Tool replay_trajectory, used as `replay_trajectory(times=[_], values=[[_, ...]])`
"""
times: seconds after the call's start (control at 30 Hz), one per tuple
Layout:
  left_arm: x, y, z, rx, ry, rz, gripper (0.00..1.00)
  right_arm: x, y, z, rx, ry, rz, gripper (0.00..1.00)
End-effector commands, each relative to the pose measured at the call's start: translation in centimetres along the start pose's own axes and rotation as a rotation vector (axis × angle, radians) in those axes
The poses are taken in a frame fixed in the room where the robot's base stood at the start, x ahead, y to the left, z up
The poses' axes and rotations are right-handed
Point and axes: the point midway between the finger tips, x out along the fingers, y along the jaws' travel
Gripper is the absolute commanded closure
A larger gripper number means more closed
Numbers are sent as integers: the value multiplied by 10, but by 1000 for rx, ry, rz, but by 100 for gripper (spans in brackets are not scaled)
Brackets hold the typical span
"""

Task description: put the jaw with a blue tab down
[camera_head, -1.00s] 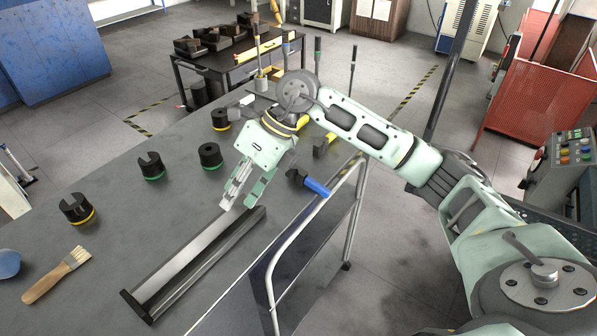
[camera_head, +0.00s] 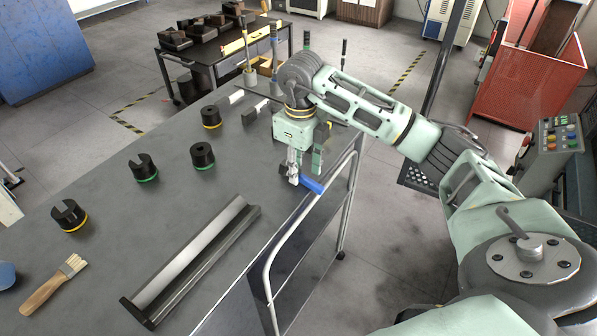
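The jaw with the blue tab lies at the table's right edge; its blue tab (camera_head: 312,185) points right, and part of its dark body (camera_head: 283,170) shows left of my gripper's near finger. My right gripper (camera_head: 304,166) points down right at this jaw, with its two fingers apart. The near finger overlaps the jaw in the picture and hides its middle; I cannot tell whether they touch. My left gripper is not in view.
A long metal channel (camera_head: 192,262) lies on the table (camera_head: 110,235). Slotted black weights with yellow (camera_head: 70,215) and green (camera_head: 144,167) bands, a green-banded round one (camera_head: 202,155) and a brush (camera_head: 54,285) lie left. A rail (camera_head: 345,205) runs along the right edge.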

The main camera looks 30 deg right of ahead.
Motion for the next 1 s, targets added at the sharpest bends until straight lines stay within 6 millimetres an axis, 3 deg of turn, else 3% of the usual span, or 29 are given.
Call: replay_trajectory(times=[0.33, 0.73, 1.0], values=[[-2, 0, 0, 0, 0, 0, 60, 9, 0, 0, -1, -1, 0, 66], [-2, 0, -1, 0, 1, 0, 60, 9, 0, 0, -1, -1, 0, 100], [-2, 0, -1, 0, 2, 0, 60, 8, 0, 0, 0, -3, -1, 100]])
